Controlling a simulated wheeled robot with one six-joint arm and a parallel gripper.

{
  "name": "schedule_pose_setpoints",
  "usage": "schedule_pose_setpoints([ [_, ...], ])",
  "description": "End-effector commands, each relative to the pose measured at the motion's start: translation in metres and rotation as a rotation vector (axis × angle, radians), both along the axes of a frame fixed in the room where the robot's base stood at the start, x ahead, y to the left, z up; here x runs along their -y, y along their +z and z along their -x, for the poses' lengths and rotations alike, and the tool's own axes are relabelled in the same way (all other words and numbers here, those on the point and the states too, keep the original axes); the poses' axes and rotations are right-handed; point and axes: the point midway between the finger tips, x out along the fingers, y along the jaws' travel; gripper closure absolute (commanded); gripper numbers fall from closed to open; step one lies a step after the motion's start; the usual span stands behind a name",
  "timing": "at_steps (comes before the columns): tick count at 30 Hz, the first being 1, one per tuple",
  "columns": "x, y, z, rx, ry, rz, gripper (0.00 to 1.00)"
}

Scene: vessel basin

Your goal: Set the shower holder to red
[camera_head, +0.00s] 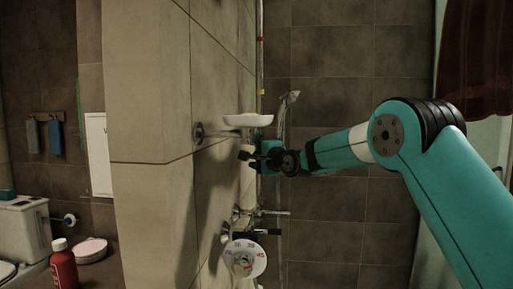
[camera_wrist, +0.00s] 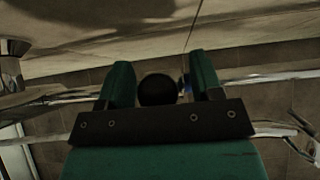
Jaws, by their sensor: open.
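A slim vertical rail (camera_head: 260,62) runs up beside the tiled wall in the head view, with a red band (camera_head: 260,40) high up and a yellow mark lower down. A shower head (camera_head: 288,97) stands just right of the rail. My gripper (camera_head: 256,155) is at the rail, well below the red band. In the wrist view my gripper (camera_wrist: 161,75) is open, with a dark round knob (camera_wrist: 158,90) between its green fingers. I cannot tell whether the fingers touch it. A small blue patch (camera_wrist: 185,83) shows beside the knob. The holder's body is mostly hidden.
A white dish (camera_head: 248,120) on a wall bracket is close above my gripper. Chrome taps (camera_head: 240,215) and a white marked disc (camera_head: 245,260) are below. A red bottle (camera_head: 63,268) stands at lower left. The tiled back wall is clear.

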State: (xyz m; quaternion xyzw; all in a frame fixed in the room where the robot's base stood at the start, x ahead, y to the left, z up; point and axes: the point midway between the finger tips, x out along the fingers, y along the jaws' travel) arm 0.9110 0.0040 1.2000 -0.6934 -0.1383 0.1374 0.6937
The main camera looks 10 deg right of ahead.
Motion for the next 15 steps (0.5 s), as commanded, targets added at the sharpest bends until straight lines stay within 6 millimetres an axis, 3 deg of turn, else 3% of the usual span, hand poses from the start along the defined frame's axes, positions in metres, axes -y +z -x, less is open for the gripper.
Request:
schedule_pose_setpoints([
  [10,-0.0013,-0.0004,-0.0032,0.0,0.0,0.0,0.43],
  [15,-0.0011,0.0,-0.0031,0.0,0.0,0.0,0.82],
])
